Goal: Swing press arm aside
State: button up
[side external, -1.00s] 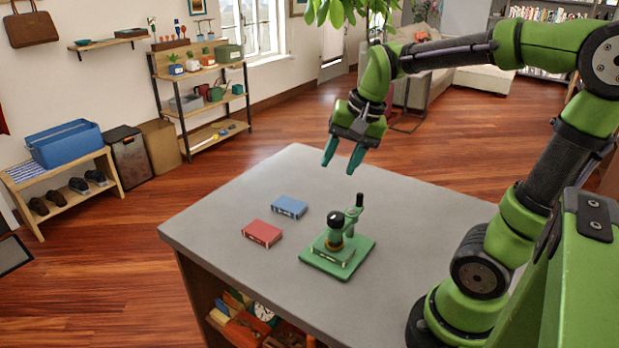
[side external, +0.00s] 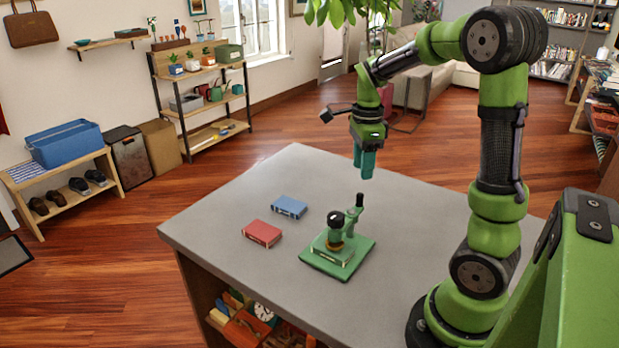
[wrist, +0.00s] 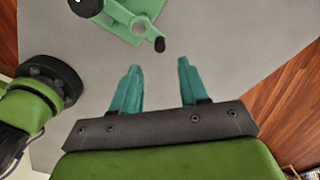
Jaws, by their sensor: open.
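The green press (side external: 338,254) stands on the grey table, with a square green base. Its press arm (side external: 347,226) carries a dark round knob (side external: 335,220) over a block on the base, and a black-topped upright handle (side external: 359,202) rises at its right end. In the wrist view part of the press arm (wrist: 138,24) shows at the top, with the handle's black tip (wrist: 159,44). My gripper (side external: 364,172) points down above and slightly right of the press, touching nothing. In the wrist view its teal fingers (wrist: 158,78) are apart with nothing between them.
A red book (side external: 262,233) and a blue book (side external: 290,207) lie flat on the table (side external: 235,205) left of the press. The tabletop behind and right of the press is clear. Open cubbies with items sit under the front edge.

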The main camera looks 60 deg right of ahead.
aim_at(360, 194)
notch_tip(360, 194, down, 9)
jog(key=shift+r, duration=0.1)
dwell(0.3)
grip_shut()
